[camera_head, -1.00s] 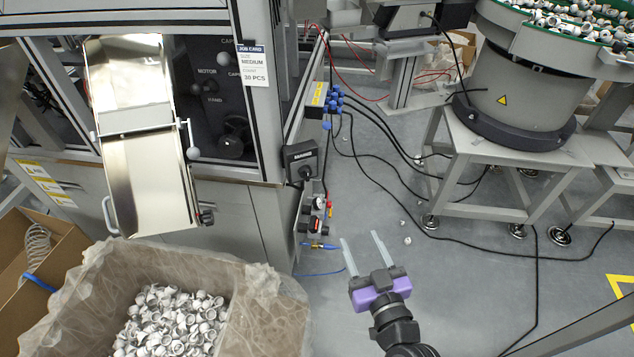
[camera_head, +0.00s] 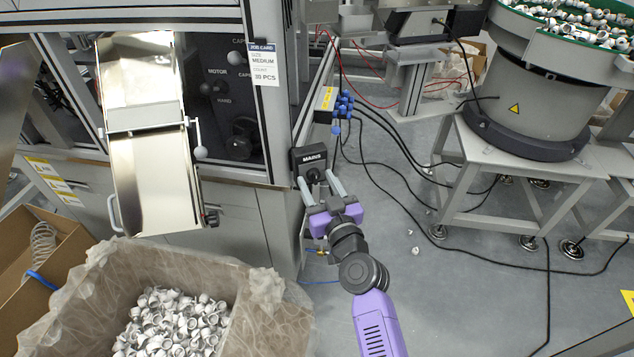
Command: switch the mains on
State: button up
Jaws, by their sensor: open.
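The mains switch (camera_head: 309,158) is a black box marked MAINS, with a dark rotary knob (camera_head: 314,175) on its front. It is mounted on the corner of the machine frame, left of the picture's middle. My gripper (camera_head: 318,182) is at the switch, its two pale fingers apart on either side of the knob in the picture. Whether the fingers touch the knob I cannot tell. The purple gripper body hides the fittings on the panel below the switch.
A metal chute (camera_head: 150,165) hangs on the machine's left front. A lined box of white caps (camera_head: 262,320) stands below. Cables run over the floor to the right, beside a bowl feeder (camera_head: 530,105) on a stand. A job card (camera_head: 264,66) hangs above the switch.

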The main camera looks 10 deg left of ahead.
jog(key=shift+w+a, duration=0.15)
jog(key=shift+w, duration=0.15)
grip_shut()
